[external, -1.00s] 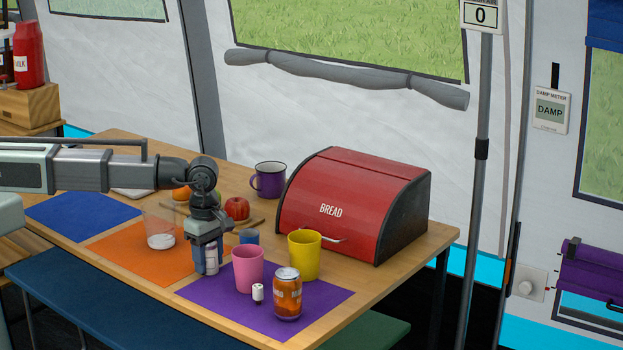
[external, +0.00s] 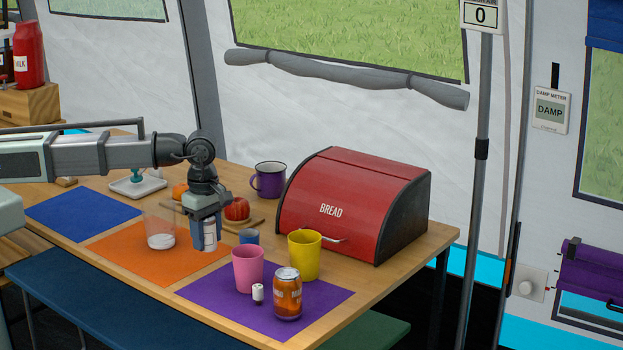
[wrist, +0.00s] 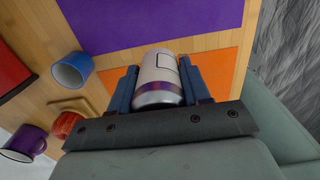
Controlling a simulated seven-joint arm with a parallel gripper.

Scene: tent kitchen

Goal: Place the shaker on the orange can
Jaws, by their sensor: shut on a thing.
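The shaker (external: 209,236), a pale cylinder with a shiny metal end, is between the fingers of my gripper (external: 206,222). My gripper is shut on it and holds it upright, apparently above the table near the orange mat's right edge. In the wrist view the shaker (wrist: 158,78) sits between the blue fingers (wrist: 160,88), its metal end towards the camera. The orange can (external: 287,294) stands upright on the purple mat, to the right of and nearer the camera than my gripper. The orange can does not show in the wrist view.
A pink cup (external: 248,268) and a small white item (external: 258,294) stand left of the can, a yellow cup (external: 304,254) behind it. A blue cup (external: 249,237) is right of my gripper. A clear glass (external: 160,230) is left. The red bread box (external: 345,205) stands behind.

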